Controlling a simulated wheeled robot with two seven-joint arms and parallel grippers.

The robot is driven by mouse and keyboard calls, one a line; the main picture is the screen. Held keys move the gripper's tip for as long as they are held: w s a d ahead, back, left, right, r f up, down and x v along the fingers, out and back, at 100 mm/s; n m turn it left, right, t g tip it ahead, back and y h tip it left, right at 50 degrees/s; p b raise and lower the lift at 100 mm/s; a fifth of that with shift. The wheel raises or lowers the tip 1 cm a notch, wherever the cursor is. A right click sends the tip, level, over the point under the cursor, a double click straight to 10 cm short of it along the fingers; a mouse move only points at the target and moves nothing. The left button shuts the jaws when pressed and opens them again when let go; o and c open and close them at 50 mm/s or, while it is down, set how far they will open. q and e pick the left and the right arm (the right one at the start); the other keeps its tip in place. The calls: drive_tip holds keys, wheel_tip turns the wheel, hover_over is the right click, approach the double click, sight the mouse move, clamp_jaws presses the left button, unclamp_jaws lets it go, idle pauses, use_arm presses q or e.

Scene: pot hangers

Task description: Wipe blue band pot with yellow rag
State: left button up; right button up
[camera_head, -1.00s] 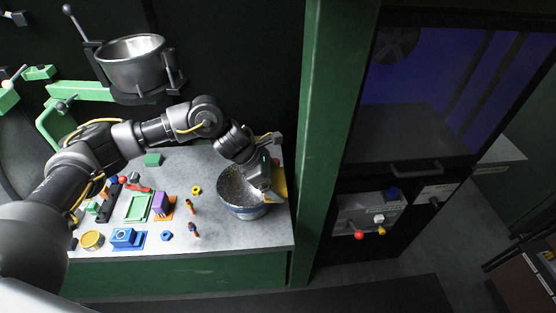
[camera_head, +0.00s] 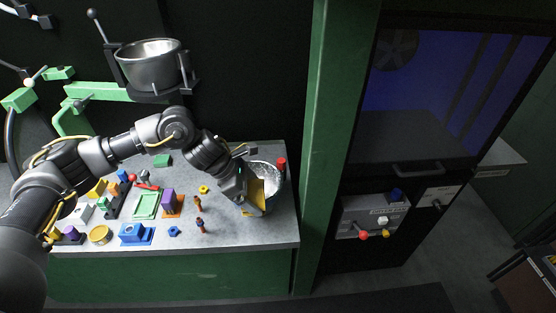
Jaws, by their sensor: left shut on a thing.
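The metal pot (camera_head: 267,174) stands near the right end of the grey table, its speckled silver inside showing. Its blue band is mostly hidden now by my gripper and the rag. The yellow rag (camera_head: 255,196) hangs at the pot's near left side, against or very close to its wall; contact cannot be told for sure. My left gripper (camera_head: 246,189) is shut on the rag, just left of the pot and pointing down. My right gripper is out of view.
Another steel pot (camera_head: 150,66) sits in a hanger at upper left. Blocks, a green tray (camera_head: 146,205) and a yellow tin (camera_head: 101,234) crowd the table's left half. A red-topped item (camera_head: 281,164) stands behind the pot, near a green post (camera_head: 328,150). The front right tabletop is clear.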

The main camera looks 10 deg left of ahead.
use_arm(q)
drive_tip(key=shift+s+a+f, duration=0.1)
drive_tip(key=shift+s+a, duration=0.05)
drive_tip(key=shift+a, duration=0.6)
drive_tip(key=shift+a+b, duration=0.55)
drive_tip(key=shift+a, duration=0.3)
drive_tip(key=shift+w+a+b, duration=0.2)
drive_tip(key=shift+a+b, duration=0.25)
drive_tip(key=shift+a, duration=0.6)
drive_tip(key=shift+w+a+b, duration=0.2)
drive_tip(key=shift+w+a, duration=0.05)
drive_tip(key=shift+a, duration=0.25)
drive_tip(key=shift+w+a+b, duration=0.2)
drive_tip(key=shift+w+a, duration=0.05)
drive_tip(key=shift+a, duration=0.2)
drive_tip(key=shift+w+d+r+p, duration=0.15)
drive_tip(key=shift+r+p, duration=0.3)
drive_tip(key=shift+r, duration=0.4)
drive_tip(key=r, duration=0.1)
drive_tip(key=r+p, duration=0.1)
drive_tip(key=r, duration=0.1)
drive_tip(key=shift+s+r, duration=0.1)
drive_tip(key=shift+s, duration=0.15)
drive_tip(key=shift+r+p, duration=0.95)
drive_tip(key=shift+r, duration=0.6)
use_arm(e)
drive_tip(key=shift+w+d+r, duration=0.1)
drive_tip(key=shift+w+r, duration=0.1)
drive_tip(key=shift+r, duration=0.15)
